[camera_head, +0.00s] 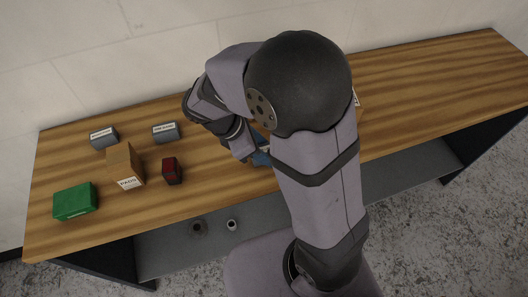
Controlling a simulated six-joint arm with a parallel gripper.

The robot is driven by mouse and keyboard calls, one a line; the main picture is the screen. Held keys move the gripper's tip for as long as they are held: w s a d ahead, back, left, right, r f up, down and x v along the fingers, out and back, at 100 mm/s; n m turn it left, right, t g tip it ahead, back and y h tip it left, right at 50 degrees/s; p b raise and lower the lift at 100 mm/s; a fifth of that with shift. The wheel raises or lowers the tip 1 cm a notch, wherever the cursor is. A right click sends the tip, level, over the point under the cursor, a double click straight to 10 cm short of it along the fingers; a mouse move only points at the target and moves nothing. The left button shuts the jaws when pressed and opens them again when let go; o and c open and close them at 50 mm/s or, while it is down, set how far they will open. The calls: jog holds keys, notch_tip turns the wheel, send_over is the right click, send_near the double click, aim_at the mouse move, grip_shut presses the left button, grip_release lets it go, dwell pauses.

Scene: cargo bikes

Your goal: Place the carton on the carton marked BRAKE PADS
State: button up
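A brown carton (121,157) stands on the left part of the bench. The label on its front face shows "PADS"; I cannot read the whole label. Part of another brown carton (360,117) seems to show at the right edge of my arm, with a white label beside it; my arm hides most of it. The end of my arm, with my gripper (242,152), points down over the middle of the bench, right of the labelled carton and apart from it. Its fingers are too hidden to tell whether they are open or hold anything.
Two grey boxes with white labels (104,138) (165,133) stand behind the labelled carton. A green box (75,202) is to its left, a red and black box (172,171) to its right. A blue thing (261,158) shows partly beside my arm. The wooden bench (430,90) is clear at right.

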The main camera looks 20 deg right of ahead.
aim_at(264, 150)
jog(key=c, duration=0.8)
jog(key=shift+r, duration=0.1)
notch_tip(264, 150, up, 10)
jog(key=shift+f, duration=0.1)
